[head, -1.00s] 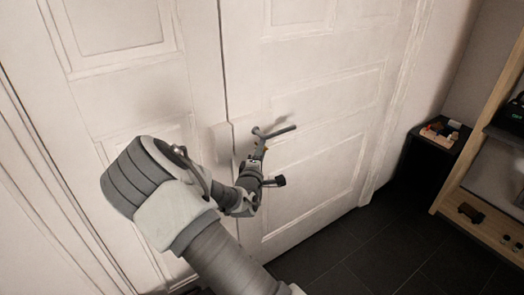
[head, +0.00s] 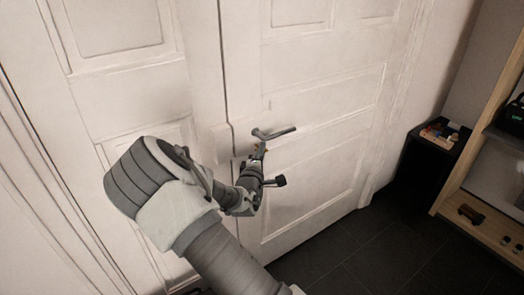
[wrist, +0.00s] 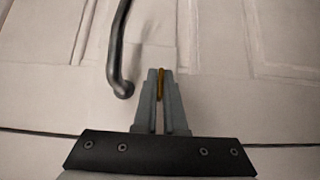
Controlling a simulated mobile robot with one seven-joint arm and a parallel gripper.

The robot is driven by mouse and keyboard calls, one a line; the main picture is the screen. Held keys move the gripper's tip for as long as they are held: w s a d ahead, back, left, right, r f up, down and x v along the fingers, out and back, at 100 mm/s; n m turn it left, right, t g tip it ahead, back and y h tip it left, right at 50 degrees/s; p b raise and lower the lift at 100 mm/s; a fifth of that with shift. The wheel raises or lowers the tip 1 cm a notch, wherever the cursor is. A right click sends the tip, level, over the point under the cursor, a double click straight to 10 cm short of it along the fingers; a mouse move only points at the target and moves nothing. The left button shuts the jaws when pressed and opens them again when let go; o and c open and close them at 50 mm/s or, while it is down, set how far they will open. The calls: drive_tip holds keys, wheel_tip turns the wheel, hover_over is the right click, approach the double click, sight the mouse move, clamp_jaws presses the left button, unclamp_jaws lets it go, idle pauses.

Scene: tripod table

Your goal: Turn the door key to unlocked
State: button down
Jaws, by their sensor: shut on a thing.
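The door key (wrist: 161,83) shows as a thin brass-coloured piece between my fingertips in the wrist view. My gripper (wrist: 159,78) is shut on it, close to the white door. The key's far end and the keyhole are hidden, and the lock's turn cannot be read. In the head view my gripper (head: 259,150) is just below the dark door handle (head: 274,132), where the key is too small to make out clearly. The handle (wrist: 117,50) also shows left of my fingers in the wrist view, apart from them. The white door (head: 325,120) looks closed.
A wooden shelf (head: 480,215) stands at the right with objects on it. A small black table (head: 440,138) holding coloured items stands beside the door. The dark floor (head: 370,250) between is clear.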

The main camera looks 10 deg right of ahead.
drive_tip(key=shift+r, duration=0.15)
drive_tip(key=shift+r+m+g+y+p, duration=0.1)
drive_tip(key=shift+m+g+y+p, duration=0.35)
drive_tip(key=shift+p, duration=0.35)
drive_tip(key=shift+m+g+y+p, duration=0.55)
drive_tip(key=shift+m+g+p, duration=0.4)
drive_tip(key=shift+m+p, duration=0.1)
drive_tip(key=m+g+y, duration=0.2)
drive_tip(key=y, duration=0.1)
drive_tip(key=shift+d+m+g, duration=0.1)
drive_tip(key=shift+m+g, duration=0.3)
drive_tip(key=shift+d+m+g+y+p, duration=0.1)
drive_tip(key=shift+m+g+y+p, duration=0.45)
drive_tip(key=shift+y, duration=0.55)
drive_tip(key=m+g+y+p, duration=0.1)
drive_tip(key=y+p, duration=0.1)
drive_tip(key=p, duration=0.2)
drive_tip(key=shift+m, duration=0.25)
drive_tip(key=shift+g+y+p, duration=0.25)
drive_tip(key=shift+y+p, duration=0.25)
drive_tip(key=shift+p, duration=0.65)
drive_tip(key=shift+f+m+p, duration=0.2)
drive_tip(key=shift+m+p, duration=0.1)
drive_tip(key=shift+p, duration=0.1)
drive_tip(key=shift+a, duration=0.2)
